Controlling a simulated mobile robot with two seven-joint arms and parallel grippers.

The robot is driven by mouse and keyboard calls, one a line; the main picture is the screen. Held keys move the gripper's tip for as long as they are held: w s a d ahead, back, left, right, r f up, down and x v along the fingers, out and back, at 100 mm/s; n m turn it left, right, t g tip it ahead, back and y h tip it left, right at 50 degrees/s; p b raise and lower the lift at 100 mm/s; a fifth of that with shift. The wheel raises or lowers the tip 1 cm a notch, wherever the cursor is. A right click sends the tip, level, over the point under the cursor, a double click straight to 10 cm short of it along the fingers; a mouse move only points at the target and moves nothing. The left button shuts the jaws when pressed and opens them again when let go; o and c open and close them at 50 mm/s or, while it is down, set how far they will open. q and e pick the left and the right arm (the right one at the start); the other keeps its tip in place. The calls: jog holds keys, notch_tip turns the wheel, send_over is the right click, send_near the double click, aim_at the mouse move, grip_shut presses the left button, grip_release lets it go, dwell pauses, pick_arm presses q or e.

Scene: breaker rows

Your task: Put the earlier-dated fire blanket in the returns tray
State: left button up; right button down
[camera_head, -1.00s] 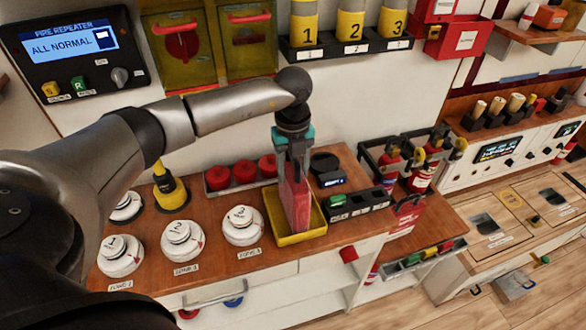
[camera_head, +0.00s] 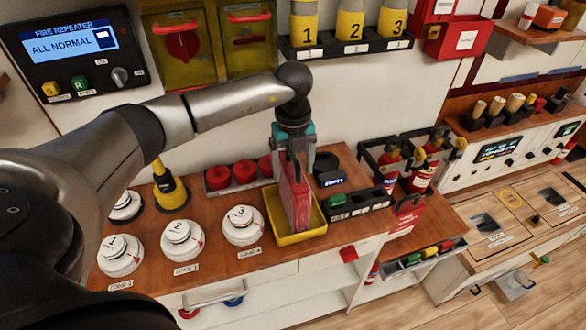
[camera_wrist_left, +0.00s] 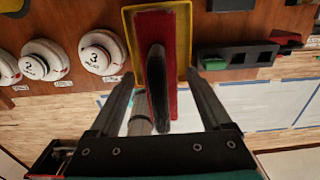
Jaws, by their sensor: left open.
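A red fire blanket pack (camera_head: 295,192) stands upright in the yellow tray (camera_head: 284,240) on the wooden counter. My left gripper (camera_head: 293,153) is directly above the tray, pointing down, with its fingers on either side of the pack's top. In the left wrist view the left gripper (camera_wrist_left: 165,90) is open, its fingers apart from the red pack (camera_wrist_left: 157,60), which lies between them inside the yellow tray (camera_wrist_left: 186,52). A dark strap or handle shows on the pack's top. No date is readable. A second red pack (camera_head: 407,215) hangs at the counter's right end. My right gripper is not in view.
White numbered detectors (camera_head: 182,240) stand left of the tray. Red cylinders (camera_head: 243,171) are behind it. A black holder with a green block (camera_head: 337,201) is close on its right, and extinguishers (camera_head: 422,175) stand in a rack further right.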

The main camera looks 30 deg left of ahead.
pick_arm(q)
notch_tip(320, 180, up, 11)
jog(key=shift+r, duration=0.15)
